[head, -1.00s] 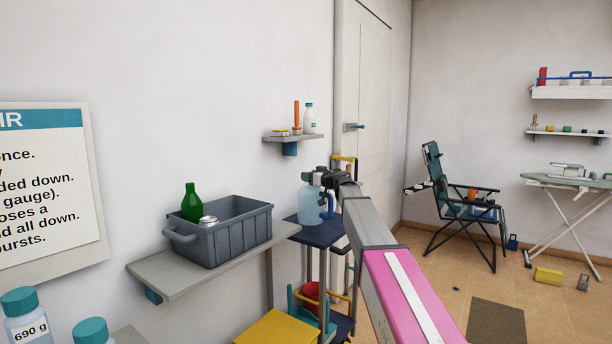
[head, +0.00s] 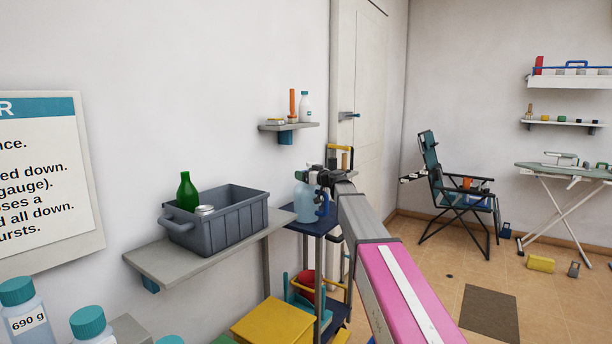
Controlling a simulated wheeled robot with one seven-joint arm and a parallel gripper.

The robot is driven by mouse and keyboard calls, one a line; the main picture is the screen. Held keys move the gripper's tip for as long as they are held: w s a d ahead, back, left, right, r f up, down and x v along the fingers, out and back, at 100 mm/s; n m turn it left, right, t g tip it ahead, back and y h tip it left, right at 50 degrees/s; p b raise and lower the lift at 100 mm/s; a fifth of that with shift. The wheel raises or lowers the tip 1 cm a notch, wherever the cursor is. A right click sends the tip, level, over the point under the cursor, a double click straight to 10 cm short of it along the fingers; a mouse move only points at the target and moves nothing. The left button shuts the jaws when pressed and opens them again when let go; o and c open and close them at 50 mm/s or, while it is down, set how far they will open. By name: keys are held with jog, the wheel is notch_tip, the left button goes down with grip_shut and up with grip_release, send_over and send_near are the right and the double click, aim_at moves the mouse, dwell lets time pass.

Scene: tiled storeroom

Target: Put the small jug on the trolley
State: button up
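A small light blue jug (head: 304,204) with a darker blue handle is near the middle of the head view. It appears upright, over the dark blue top of the trolley (head: 296,208); whether its base touches that top is unclear. My gripper (head: 318,181) is at the jug's upper right, overlapping its top in the picture. The fingers are too small and dark to show whether they are open or shut on the jug. My pink and grey arm hides part of the trolley's right side.
A grey crate (head: 238,219) and a green bottle (head: 187,192) are on a wall shelf (head: 165,264) left of the trolley. A yellow box (head: 272,322) is below. A folding chair (head: 450,185) stands farther right, with open floor before it.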

jog(key=shift+s+r, duration=0.1)
jog(key=v, duration=1.2)
